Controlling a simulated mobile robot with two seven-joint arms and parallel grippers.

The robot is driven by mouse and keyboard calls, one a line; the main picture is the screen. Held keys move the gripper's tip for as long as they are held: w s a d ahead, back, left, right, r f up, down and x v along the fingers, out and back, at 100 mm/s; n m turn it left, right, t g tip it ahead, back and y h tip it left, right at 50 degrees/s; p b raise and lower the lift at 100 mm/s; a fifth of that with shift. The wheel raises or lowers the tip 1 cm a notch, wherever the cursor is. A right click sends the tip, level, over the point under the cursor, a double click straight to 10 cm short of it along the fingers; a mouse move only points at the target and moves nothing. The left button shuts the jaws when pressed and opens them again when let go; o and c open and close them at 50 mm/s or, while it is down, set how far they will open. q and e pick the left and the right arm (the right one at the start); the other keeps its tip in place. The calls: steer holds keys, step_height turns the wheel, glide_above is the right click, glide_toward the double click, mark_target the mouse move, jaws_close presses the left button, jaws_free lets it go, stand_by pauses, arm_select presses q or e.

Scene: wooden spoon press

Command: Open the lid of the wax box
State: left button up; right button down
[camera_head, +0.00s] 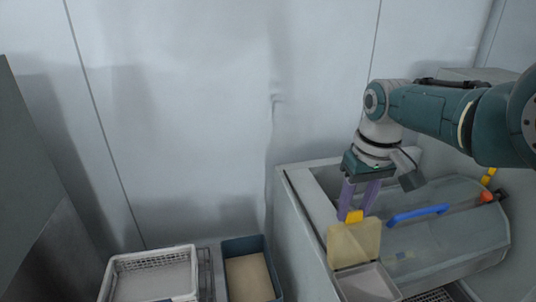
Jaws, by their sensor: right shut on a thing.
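The wax box (367,284) stands at the lower right, on the front edge of the grey machine. Its pale yellow lid (350,245) stands raised at the back of the box, tilted up, and the inside shows below it. A yellow tab (354,216) is at the lid's top edge. My right gripper (356,207) points down with its purple fingers at this tab and is shut on it. The fingertips are partly hidden behind the lid. My left gripper is not in view.
The grey machine has a rounded cover with a blue handle (418,215) and an orange knob (487,197) right of my gripper. A white basket (150,276) and a dark blue bin (250,272) stand at the lower left. A pale wall is behind.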

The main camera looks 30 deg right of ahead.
steer(key=shift+w+d+r, duration=0.1)
steer(key=shift+w, duration=0.35)
steer(key=c, duration=0.8)
jaws_free()
steer(key=o, duration=0.4)
steer(key=shift+s, duration=0.1)
steer(key=r+p, duration=0.2)
steer(key=r, duration=0.3)
steer(key=shift+s+p, duration=0.25)
steer(key=shift+p, duration=0.15)
steer(key=r, duration=0.3)
steer(key=shift+s+r, duration=0.15)
steer(key=shift+s, duration=0.05)
steer(key=shift+s+r, duration=0.15)
steer(key=shift+r, duration=0.6)
